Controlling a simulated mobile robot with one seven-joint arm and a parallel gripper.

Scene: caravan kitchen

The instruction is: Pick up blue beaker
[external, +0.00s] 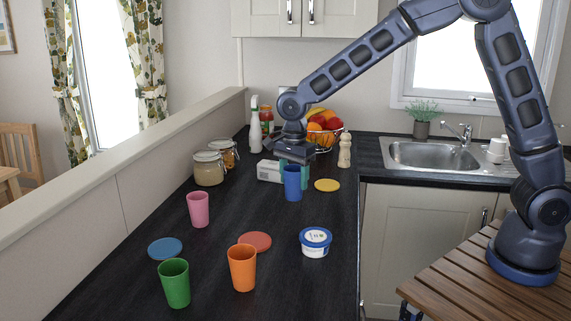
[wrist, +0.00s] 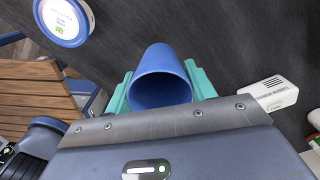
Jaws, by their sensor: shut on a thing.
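The blue beaker (external: 292,184) is upright at the far part of the dark counter, below the end of my arm. In the wrist view the blue beaker (wrist: 160,78) sits between the two teal fingers, its open mouth facing the camera. My gripper (external: 293,170) is shut on the beaker; in the wrist view my gripper (wrist: 160,92) has a finger on each side of it. I cannot tell whether the beaker's base touches the counter.
A white box (external: 269,171) and a yellow disc (external: 327,185) lie close to the beaker. A fruit basket (external: 322,138) and a pepper mill (external: 345,150) are behind.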

